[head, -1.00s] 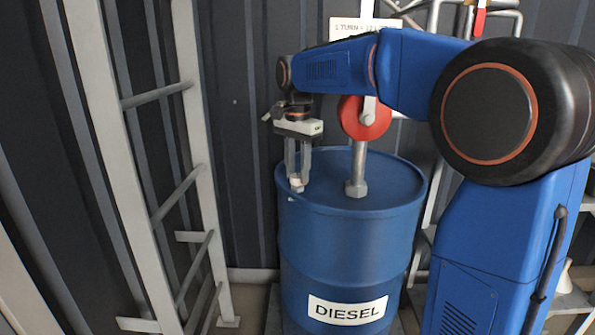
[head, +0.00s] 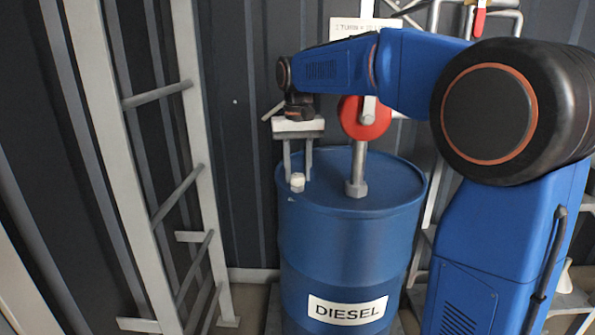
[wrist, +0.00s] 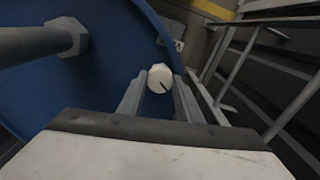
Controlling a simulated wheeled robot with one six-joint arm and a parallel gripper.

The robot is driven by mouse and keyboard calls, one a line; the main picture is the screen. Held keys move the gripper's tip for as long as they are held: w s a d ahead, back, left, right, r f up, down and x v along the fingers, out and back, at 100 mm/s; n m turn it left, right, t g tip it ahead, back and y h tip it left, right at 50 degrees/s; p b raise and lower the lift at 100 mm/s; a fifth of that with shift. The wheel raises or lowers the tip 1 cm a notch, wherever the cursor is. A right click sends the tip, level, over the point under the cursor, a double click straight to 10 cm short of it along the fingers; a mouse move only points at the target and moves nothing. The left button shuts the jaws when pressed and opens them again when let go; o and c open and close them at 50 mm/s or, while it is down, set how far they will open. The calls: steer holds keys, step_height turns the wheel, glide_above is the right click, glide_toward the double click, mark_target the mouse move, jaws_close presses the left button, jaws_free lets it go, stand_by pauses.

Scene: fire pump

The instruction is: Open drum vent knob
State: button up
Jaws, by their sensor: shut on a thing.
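The drum vent knob is a small white cap (head: 297,183) on the near left of the blue diesel drum's (head: 390,185) top. In the wrist view the knob (wrist: 159,80) shows a dark line on its face and sits between my two fingers. My gripper (head: 298,177) points down from above and is shut on the knob; its fingertips (wrist: 160,90) lie on either side of it. The lower sides of the knob are partly hidden by the fingers in the wrist view.
A grey pump pipe with a hex base (head: 356,187) rises from the drum top, right of my gripper, below a red round pump part (head: 365,117). A grey ladder (head: 190,120) stands at the left. A dark corrugated wall is behind.

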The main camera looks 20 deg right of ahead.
mark_target(297, 175)
steer(key=n, duration=0.4)
steer(key=shift+n, duration=0.3)
steer(key=n, duration=0.4)
steer(key=shift+n, duration=0.3)
steer(key=o, duration=1)
steer(key=shift+o, duration=0.2)
step_height(297, 175, up, 18)
steer(key=shift+f, duration=0.25)
